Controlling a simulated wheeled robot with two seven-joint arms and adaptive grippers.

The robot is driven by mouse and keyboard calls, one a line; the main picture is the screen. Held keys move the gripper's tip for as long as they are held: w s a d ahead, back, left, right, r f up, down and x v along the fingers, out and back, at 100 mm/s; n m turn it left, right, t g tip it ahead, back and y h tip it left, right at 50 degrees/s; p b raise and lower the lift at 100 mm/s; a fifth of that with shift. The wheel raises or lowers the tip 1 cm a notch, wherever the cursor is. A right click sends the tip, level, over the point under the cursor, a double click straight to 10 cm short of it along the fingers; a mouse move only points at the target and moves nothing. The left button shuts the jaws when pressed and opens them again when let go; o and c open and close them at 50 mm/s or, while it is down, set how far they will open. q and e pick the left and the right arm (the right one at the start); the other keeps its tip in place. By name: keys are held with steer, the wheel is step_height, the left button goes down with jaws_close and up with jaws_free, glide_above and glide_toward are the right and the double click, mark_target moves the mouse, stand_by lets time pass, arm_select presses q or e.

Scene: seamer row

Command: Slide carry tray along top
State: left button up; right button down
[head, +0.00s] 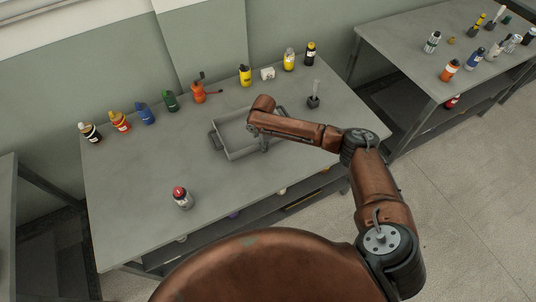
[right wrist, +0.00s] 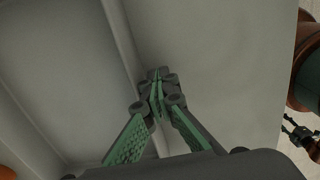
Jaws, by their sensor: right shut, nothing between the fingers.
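The carry tray (head: 243,154) is a shallow grey open tray on the grey workbench top (head: 135,185), with a dark handle at its left end. My right arm hides its right part. Contact cannot be told. A second, small gripper (right wrist: 300,134) at that view's right edge looks like my left one; its jaw state is unclear.
Several bottles line the bench's back, including an orange grinder-like item (head: 199,93) and a yellow bottle (head: 245,75). A red-capped bottle (head: 182,197) stands front left. A dark pot with a brush (head: 314,101) stands right of the tray. Bare bench lies left of the tray.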

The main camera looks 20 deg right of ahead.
mark_target(259, 140)
steer(key=shift+w+a, duration=0.1)
steer(key=shift+w, duration=0.15)
steer(key=shift+w, duration=0.15)
steer(key=shift+w+a+f+b, duration=0.15)
steer(key=shift+w+b, duration=1.05)
steer(key=shift+w, duration=0.15)
steer(key=shift+w+b, duration=0.35)
steer(key=shift+w, duration=0.15)
steer(key=shift+w+a, duration=0.1)
